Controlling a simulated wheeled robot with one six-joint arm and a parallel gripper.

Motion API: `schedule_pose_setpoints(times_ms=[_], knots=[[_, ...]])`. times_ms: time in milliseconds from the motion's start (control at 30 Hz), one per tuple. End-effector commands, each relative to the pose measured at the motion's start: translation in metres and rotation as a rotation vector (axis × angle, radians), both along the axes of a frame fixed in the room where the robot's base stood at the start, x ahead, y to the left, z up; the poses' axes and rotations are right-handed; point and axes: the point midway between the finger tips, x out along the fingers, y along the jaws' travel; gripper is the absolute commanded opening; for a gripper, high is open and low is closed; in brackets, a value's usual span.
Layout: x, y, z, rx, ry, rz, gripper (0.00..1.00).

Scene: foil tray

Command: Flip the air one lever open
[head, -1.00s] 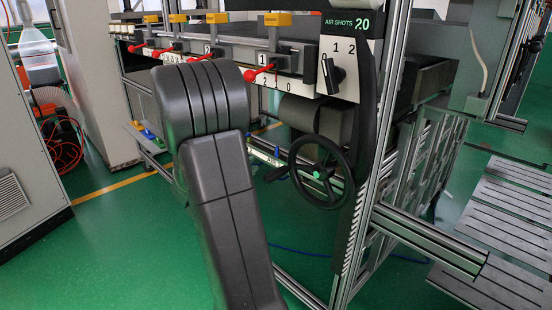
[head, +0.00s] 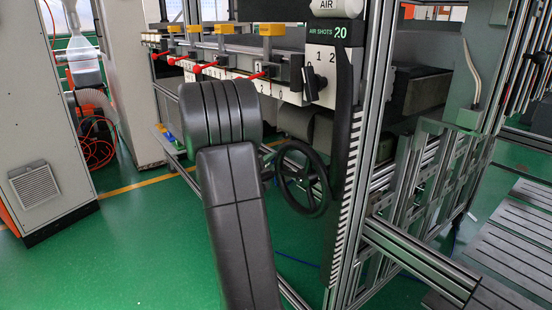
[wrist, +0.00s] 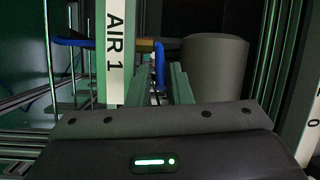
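In the head view the rightmost red-handled lever (head: 258,75) sits beside a plate marked 1 on the machine's front rail. Its red end points left, and my arm's dark link covers part of the area below. In the wrist view a white strip reading AIR 1 (wrist: 114,50) stands upright left of my fingers. My gripper (wrist: 162,75) shows there with its two fingers apart and nothing held between them. No red handle shows in the wrist view. My gripper is hidden or out of sight in the head view.
More red levers (head: 207,68) line the rail to the left. A black handwheel (head: 303,178) and a dark rotary switch (head: 312,85) are to the right. In the wrist view a blue bent tube (wrist: 159,62) and a grey cylinder (wrist: 215,65) lie beyond my fingers. Green floor is clear at left.

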Motion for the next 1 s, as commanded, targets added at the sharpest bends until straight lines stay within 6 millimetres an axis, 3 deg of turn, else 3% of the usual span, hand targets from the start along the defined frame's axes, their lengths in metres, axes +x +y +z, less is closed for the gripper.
schedule_pose_setpoints(times_ms=[233,600,700,1000], knots=[[0.027,-0.017,0.002,0.001,-0.001,-0.001,0.19],[0.031,-0.019,0.003,0.000,0.000,0.000,0.19],[0.031,-0.019,0.003,0.000,0.000,0.000,0.01],[0.031,-0.018,0.003,0.000,0.001,-0.011,0.00]])
